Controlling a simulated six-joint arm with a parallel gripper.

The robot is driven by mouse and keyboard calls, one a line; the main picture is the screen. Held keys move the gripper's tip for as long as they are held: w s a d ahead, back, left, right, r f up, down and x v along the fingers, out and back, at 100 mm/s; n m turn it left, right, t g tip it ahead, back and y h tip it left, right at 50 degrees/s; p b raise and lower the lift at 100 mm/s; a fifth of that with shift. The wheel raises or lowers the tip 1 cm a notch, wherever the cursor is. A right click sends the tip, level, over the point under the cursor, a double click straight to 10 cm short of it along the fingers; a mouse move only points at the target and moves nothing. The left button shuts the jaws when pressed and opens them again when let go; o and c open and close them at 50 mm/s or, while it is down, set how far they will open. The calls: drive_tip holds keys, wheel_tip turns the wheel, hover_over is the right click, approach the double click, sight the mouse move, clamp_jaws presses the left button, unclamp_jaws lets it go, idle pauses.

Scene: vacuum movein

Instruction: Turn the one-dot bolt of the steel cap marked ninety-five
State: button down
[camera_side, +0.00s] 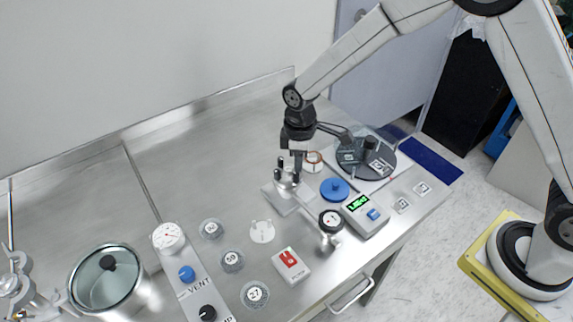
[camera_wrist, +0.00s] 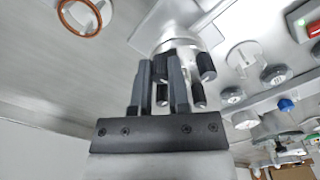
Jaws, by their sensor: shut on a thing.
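A steel fixture (camera_side: 289,187) with several upright black posts stands on a square steel plate (camera_side: 297,203) near the middle of the bench. The posts look like bolts; one black bolt (camera_wrist: 162,92) shows between my fingers in the wrist view. My gripper (camera_side: 297,166) points down over the fixture, and its fingers (camera_wrist: 160,88) are shut on that bolt. Other black bolts (camera_wrist: 206,68) stand beside the fingers. The steel cap (camera_wrist: 178,45) of the fixture is partly hidden by the fingers and bolts. I cannot read a ninety-five or any dots on it.
Numbered round discs (camera_side: 232,261) lie in front to the left. A blue knobbed disc (camera_side: 335,189), a gauge (camera_side: 331,219) and a green-display box (camera_side: 365,214) stand close on the right. A dark round plate (camera_side: 380,166) lies behind right. Bare steel bench lies at left.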

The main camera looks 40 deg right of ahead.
drive_tip(key=c, duration=0.6)
unclamp_jaws()
drive_tip(key=shift+r, duration=0.15)
drive_tip(key=shift+r, duration=3.8)
